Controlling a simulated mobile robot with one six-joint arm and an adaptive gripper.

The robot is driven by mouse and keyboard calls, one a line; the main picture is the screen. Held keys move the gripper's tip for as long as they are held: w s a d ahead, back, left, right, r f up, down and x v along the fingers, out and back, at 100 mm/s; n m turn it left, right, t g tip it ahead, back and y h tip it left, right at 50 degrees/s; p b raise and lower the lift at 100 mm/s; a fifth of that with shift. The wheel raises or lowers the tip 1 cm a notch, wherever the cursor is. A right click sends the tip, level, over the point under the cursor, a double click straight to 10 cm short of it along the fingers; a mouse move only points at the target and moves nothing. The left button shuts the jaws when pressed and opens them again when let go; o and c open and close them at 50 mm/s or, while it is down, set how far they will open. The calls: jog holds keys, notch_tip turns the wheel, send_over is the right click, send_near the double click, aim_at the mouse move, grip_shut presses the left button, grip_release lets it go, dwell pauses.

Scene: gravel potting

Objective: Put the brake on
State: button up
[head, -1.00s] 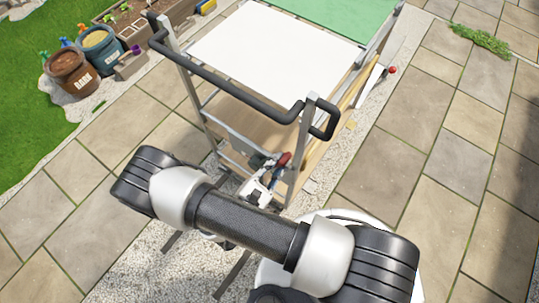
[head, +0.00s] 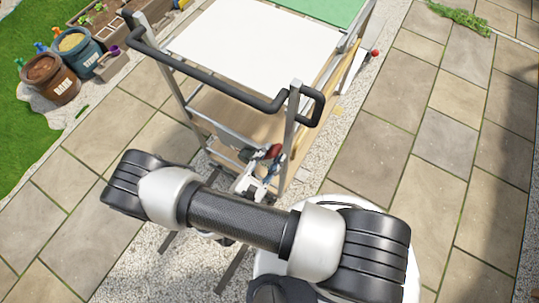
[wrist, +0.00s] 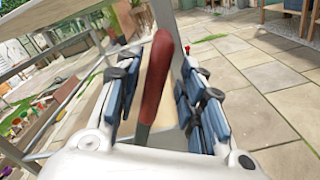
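The trolley (head: 250,97) has a black push handle and metal posts; it stands in front of me in the head view. A lever with a red grip (head: 272,151) is low on its near side by the right post. In the wrist view the red lever (wrist: 155,80) stands nearly upright, leaning slightly right, between my gripper's blue-padded fingers (wrist: 160,68). Gaps show on both sides of it, so the fingers are open around it.
The trolley carries a white sheet (head: 255,45) and a green surface (head: 315,10). A red knob (head: 375,53) sticks out at its right side. Labelled buckets (head: 48,80) and a planter (head: 110,20) stand at the left. Open paving (head: 400,150) lies to the right.

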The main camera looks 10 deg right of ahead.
jog(key=v, duration=1.2)
dwell(0.5)
jog(key=w+d+r+m+g, duration=0.2)
jog(key=d+r+m+g, duration=0.1)
jog(key=r+m+g, duration=0.5)
jog(key=w+d+r+m+g, duration=0.2)
jog(key=d+r+m+g, duration=0.15)
jog(key=r+g, duration=0.4)
jog(key=s+d+r+m+t+y, duration=0.2)
jog(key=d+r+m+y, duration=0.3)
jog(key=r, duration=0.4)
jog(key=s+d+r+m+t+y, duration=0.2)
jog(key=d+r+m+t+y, duration=0.2)
jog(key=r, duration=0.6)
jog(key=shift+s+d+r+m+y, duration=0.25)
jog(key=shift+d+m+y, duration=0.3)
jog(key=shift+m+y, duration=0.4)
